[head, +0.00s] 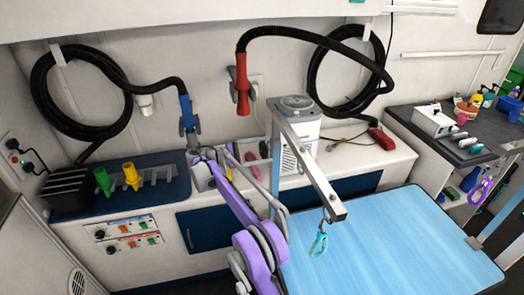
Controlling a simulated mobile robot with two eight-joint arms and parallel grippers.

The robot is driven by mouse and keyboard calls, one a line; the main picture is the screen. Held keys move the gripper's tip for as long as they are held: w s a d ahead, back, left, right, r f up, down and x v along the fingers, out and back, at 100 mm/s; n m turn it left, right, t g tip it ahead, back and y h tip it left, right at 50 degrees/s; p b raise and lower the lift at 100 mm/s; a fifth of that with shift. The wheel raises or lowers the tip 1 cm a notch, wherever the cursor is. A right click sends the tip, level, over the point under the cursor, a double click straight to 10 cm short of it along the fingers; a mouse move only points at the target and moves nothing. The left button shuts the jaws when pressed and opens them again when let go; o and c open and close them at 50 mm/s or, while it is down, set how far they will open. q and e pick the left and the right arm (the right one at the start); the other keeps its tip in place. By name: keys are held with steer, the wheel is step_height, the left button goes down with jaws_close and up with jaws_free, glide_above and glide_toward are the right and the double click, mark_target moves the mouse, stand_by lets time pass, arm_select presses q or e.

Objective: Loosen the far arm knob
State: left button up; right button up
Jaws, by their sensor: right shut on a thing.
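The far grooming arm stands at the back edge of the blue-topped table (385,240). It has an upright silver post (276,160) and a silver beam (312,170) slanting down to the right. A teal loop (319,243) hangs from the beam's end. My right arm, purple and grey, rises from the bottom middle and bends back toward the post. My right gripper (282,211) is at the post's lower part, shut on the far arm knob. The knob is hidden by my arm and gripper. My left gripper is not in view.
A grey dryer box (297,140) stands behind the post. A blue nozzle (186,108) and a red nozzle (242,88) hang on the wall with black hoses. A purple loop (481,190) hangs at the right. The tabletop's middle is clear.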

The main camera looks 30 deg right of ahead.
steer(key=o, duration=1.2)
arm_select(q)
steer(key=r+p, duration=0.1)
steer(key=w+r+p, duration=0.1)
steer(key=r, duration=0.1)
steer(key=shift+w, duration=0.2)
arm_select(e)
steer(key=v, duration=1.1)
steer(key=shift+s+f, duration=0.1)
steer(key=shift+d, duration=0.1)
